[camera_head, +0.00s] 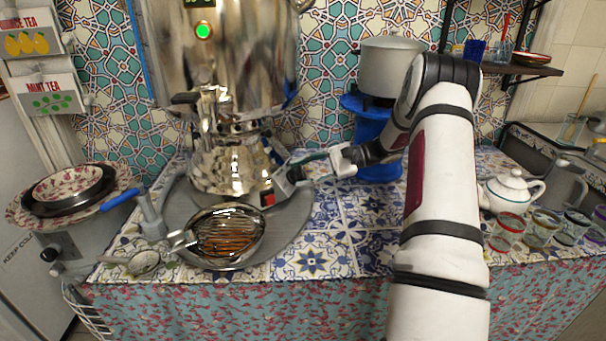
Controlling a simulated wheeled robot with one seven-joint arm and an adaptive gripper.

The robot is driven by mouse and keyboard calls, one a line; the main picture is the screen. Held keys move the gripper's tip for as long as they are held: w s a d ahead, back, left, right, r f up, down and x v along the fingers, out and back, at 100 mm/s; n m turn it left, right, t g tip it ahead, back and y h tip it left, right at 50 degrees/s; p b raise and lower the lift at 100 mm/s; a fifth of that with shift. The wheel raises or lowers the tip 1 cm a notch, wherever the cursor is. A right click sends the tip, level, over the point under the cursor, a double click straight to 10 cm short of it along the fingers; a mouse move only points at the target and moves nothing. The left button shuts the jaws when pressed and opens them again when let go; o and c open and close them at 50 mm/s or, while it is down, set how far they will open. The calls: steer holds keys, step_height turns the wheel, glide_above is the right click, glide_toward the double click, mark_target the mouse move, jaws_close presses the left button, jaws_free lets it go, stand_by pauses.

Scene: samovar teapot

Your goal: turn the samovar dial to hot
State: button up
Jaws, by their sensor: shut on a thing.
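The shiny metal samovar (230,165) stands at the left centre of the tiled counter, with its upper tank cut off by the top edge. A green light (203,31) glows on its tank. A small red part (267,199) shows low on the right front of its base. My gripper (285,181) reaches in from the right, with its fingertips at the base just beside the red part. It is shut on the samovar's dial, which the fingers mostly hide. I cannot read the dial's setting or any marking.
A metal strainer bowl (215,248) stands before the samovar on a round grey tray (297,226). Patterned bowls (70,185) sit at left. A pot (388,66) on a blue stand is behind my arm. A white teapot (510,190) and several glasses (507,229) stand at right.

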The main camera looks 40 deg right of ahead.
steer(key=shift+n, duration=0.3)
steer(key=o, duration=1.2)
steer(key=shift+c, duration=0.2)
steer(key=shift+d, duration=0.1)
steer(key=v, duration=1.2)
steer(key=shift+w, duration=0.15)
